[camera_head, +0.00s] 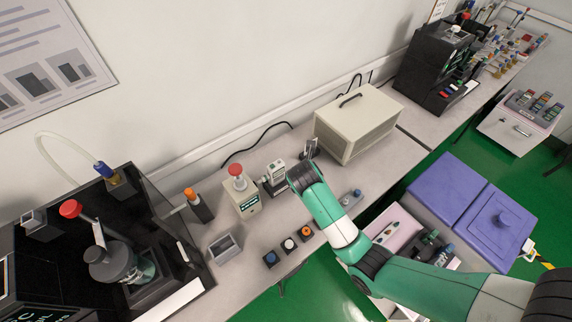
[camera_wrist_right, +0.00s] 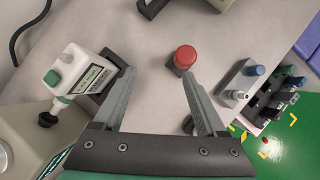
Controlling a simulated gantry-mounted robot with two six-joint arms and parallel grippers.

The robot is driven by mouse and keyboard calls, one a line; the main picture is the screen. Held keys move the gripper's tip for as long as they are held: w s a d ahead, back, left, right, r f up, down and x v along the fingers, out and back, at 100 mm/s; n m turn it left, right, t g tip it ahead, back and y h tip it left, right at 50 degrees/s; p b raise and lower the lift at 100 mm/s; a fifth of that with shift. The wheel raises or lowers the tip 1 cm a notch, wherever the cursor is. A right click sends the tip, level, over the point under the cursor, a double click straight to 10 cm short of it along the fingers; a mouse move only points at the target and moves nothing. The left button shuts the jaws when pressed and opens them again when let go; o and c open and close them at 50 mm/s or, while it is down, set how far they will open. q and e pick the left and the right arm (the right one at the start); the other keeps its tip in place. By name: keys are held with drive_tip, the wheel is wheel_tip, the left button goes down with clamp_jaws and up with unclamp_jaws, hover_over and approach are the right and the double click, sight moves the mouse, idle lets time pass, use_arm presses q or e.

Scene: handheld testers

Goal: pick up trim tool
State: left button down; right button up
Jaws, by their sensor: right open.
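I cannot tell for sure which thing is the trim tool. A small red-topped piece (camera_wrist_right: 184,57) stands on the bench ahead of my right gripper (camera_wrist_right: 160,78) in the right wrist view. The gripper is open, with nothing between its fingers. The piece lies nearer the right finger. In the head view my right gripper (camera_head: 301,178) is over the bench, its fingers mostly hidden, and the red-topped piece is not seen there. A white handheld tester (camera_wrist_right: 78,74) with a green button rests by a dark holder left of the fingers; it also shows in the head view (camera_head: 276,172). My left gripper is not in view.
A grey block (camera_wrist_right: 232,88) with a blue knob and a metal peg stands right of the red-topped piece. A box with a red button (camera_head: 240,190), a large beige case (camera_head: 358,122) and several small knobbed blocks share the bench. The front edge is close.

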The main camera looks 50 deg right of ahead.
use_arm(q)
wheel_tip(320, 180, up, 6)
drive_tip(key=p, duration=0.4)
use_arm(e)
wheel_tip(320, 180, up, 3)
drive_tip(key=s+d+g, duration=0.1)
drive_tip(key=s+d, duration=0.1)
drive_tip(key=s, duration=0.1)
drive_tip(key=b+x, duration=0.1)
drive_tip(key=x, duration=0.1)
drive_tip(key=b+x, duration=0.1)
drive_tip(key=x, duration=0.1)
drive_tip(key=b+x, duration=0.1)
drive_tip(key=x, duration=0.1)
drive_tip(key=shift+a+f+b, duration=0.1)
drive_tip(key=shift+a+b, duration=0.25)
drive_tip(key=shift+w+d+f, duration=0.15)
drive_tip(key=shift+d+f, duration=0.1)
drive_tip(key=b+x, duration=0.3)
drive_tip(key=x, duration=0.1)
drive_tip(key=shift+f, duration=0.35)
drive_tip(key=shift+d+f, duration=0.2)
drive_tip(key=shift+f, duration=0.05)
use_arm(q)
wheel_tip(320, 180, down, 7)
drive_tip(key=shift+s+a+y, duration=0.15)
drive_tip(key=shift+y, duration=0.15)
use_arm(e)
drive_tip(key=shift+r, duration=0.1)
clamp_jaws()
